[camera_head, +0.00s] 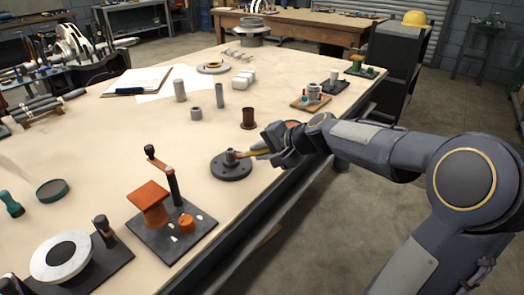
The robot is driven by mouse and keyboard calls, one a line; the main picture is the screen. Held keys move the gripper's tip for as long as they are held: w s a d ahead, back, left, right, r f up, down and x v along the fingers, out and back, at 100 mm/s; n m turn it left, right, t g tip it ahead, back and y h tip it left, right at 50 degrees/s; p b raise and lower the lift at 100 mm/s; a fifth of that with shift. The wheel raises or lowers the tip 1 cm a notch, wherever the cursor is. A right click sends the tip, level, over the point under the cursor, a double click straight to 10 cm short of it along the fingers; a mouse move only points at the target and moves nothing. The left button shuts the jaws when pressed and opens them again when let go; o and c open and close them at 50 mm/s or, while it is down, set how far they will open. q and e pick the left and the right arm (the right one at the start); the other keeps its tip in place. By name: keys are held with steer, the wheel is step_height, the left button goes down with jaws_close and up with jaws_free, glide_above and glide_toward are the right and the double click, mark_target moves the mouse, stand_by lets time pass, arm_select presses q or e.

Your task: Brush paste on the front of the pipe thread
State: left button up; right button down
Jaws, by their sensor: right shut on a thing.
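The pipe thread (231,155) is a short grey upright stub on a dark round flange base (231,172) near the table's right edge. My right gripper (268,150) is shut on a brush with a yellowish handle (255,153). The brush points left, and its tip is at the right side of the stub near the top. I cannot tell whether the tip touches the thread. A dark brown open cup (249,118) stands just behind the flange; what is inside cannot be made out. My left gripper is not in view.
An orange fixture with a lever (152,205) on a dark plate stands in front left of the flange. Grey cylinders (180,90) and a white block (243,80) stand farther back. A small wooden board with parts (311,98) lies behind the right arm. The table left of the flange is clear.

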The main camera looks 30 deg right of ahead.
steer(key=shift+w+a, duration=0.2)
steer(key=shift+w, duration=0.2)
